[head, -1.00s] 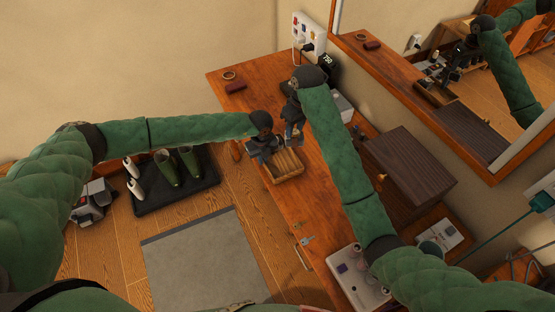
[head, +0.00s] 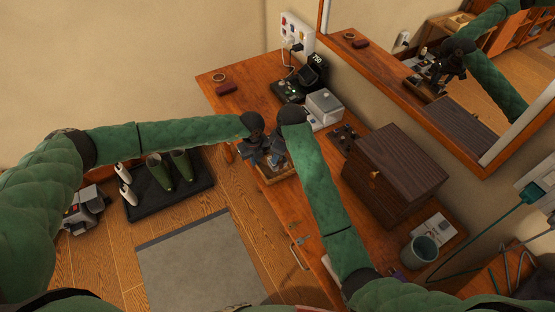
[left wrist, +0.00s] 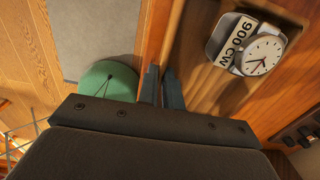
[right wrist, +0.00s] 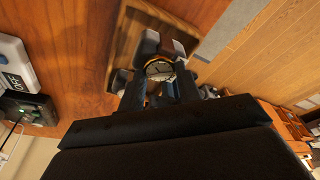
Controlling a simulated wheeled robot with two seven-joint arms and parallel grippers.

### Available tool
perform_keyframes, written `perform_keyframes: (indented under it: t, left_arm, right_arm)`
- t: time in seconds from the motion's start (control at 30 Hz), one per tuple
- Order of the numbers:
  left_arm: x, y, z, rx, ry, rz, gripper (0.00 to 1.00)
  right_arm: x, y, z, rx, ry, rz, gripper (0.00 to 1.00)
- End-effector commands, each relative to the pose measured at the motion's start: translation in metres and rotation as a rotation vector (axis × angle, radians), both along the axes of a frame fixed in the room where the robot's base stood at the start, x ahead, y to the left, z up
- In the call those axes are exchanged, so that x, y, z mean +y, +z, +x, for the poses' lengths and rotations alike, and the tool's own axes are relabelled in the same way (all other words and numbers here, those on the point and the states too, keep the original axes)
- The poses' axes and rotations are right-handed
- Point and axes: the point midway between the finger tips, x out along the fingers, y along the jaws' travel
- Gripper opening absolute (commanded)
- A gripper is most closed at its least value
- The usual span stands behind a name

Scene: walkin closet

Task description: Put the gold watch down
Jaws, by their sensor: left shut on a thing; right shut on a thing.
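The wooden tray (head: 262,177) sits at the table's near edge, its inside also in the left wrist view (left wrist: 205,62). My left gripper (head: 258,158) is shut on the tray's wall; its fingers (left wrist: 163,88) are close together there. My right gripper (head: 275,157) is over the tray, beside the left one. In the right wrist view the gold watch (right wrist: 160,69), with a pale dial, is between its fingers, shut on it. The grippers hide much of the tray in the head view.
On the wooden table (head: 243,104) stand a black device (head: 312,70), a grey-white box (head: 323,106), a brown cabinet (head: 396,170) and a teal cup (head: 420,250). A mirror (head: 400,75) lines the wall. The table's far left part is largely clear.

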Motion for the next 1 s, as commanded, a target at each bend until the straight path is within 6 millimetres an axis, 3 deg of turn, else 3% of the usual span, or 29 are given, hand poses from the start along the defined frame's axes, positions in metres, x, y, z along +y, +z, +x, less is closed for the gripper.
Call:
perform_keyframes:
  t: [0.4,0.77,0.8,0.87,1.0]
  left_arm:
    - [0.000,0.000,0.000,0.000,0.000,0.000,0.00]
    - [0.000,0.000,0.000,0.000,0.000,0.000,0.00]
    - [0.000,0.000,0.000,0.000,0.000,0.000,0.00]
    - [0.000,0.000,0.000,0.000,0.000,0.000,0.00]
    - [0.000,0.000,0.000,0.000,0.000,0.000,0.00]
  right_arm:
    - [0.000,-0.039,0.000,0.001,0.000,-0.001,0.13]
    - [0.000,-0.042,0.000,-0.001,0.000,-0.001,0.13]
    - [0.000,-0.041,0.000,-0.001,0.000,0.000,0.42]
    - [0.000,-0.041,0.000,-0.001,0.000,0.000,0.54]
    - [0.000,-0.041,0.000,-0.001,0.000,0.000,0.56]
